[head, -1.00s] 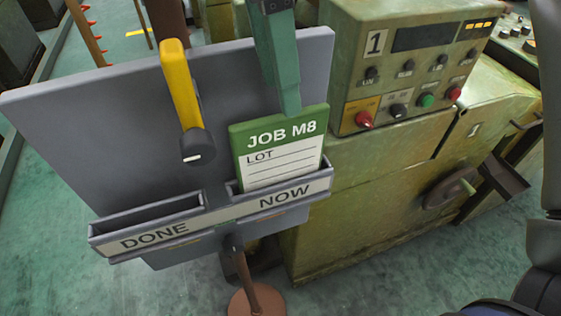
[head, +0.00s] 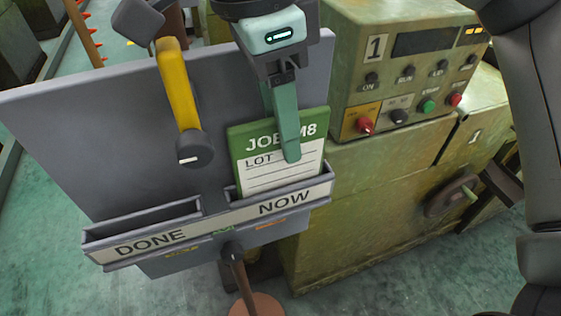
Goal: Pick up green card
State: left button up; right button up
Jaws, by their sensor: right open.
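The green card (head: 243,145), lettered "JOB M8" and "LOT", stands upright in the NOW pocket (head: 300,199) at the right of a grey board. Its lower edge is hidden in the pocket. My right gripper (head: 290,154) comes down from above, with one teal finger in front of the card's face, covering part of the lettering. Its other finger is hidden, and I cannot tell whether it is behind the card. The gripper is open. My left gripper is not in view.
The DONE pocket (head: 150,220) at the left looks empty. A yellow lever (head: 179,90) with a dark knob sticks out from the board (head: 75,130), left of the card. A green machine (head: 370,185) with a button panel stands close behind, to the right.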

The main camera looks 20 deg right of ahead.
jog(key=shift+f, duration=0.15)
jog(key=shift+c, duration=0.4)
grip_shut()
dwell(1.1)
